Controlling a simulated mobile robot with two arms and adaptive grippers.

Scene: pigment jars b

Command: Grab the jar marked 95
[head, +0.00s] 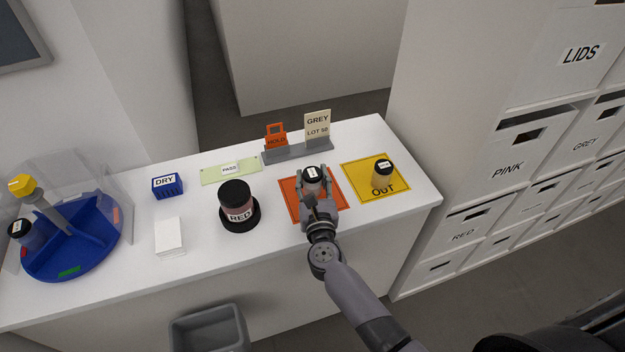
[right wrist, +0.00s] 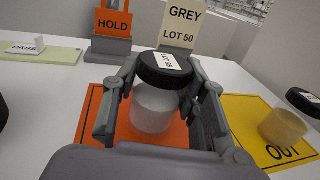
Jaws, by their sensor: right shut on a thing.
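My right gripper (head: 317,186) is shut on a jar with a black lid (head: 311,172) and a white label. In the right wrist view the jar (right wrist: 154,108) looks clear with pale, whitish contents. It is upright between the two fingers, over the orange mat (head: 292,204); I cannot tell whether it touches the mat. Its lid label is too small to read surely, and I see no clear 95. Another black-lidded jar (head: 382,174), with tan contents, stands on the yellow OUT mat (head: 366,193). A third small jar (head: 20,233) is at the blue carousel. My left gripper is out of view.
A large RED jar (head: 237,200) stands left of the orange mat. Behind are an orange HOLD sign (head: 276,139), a GREY LOT 50 card (head: 317,125) and a green PASS strip (head: 216,173). The blue carousel (head: 60,265) is far left. Labelled bins (head: 510,168) rise at right.

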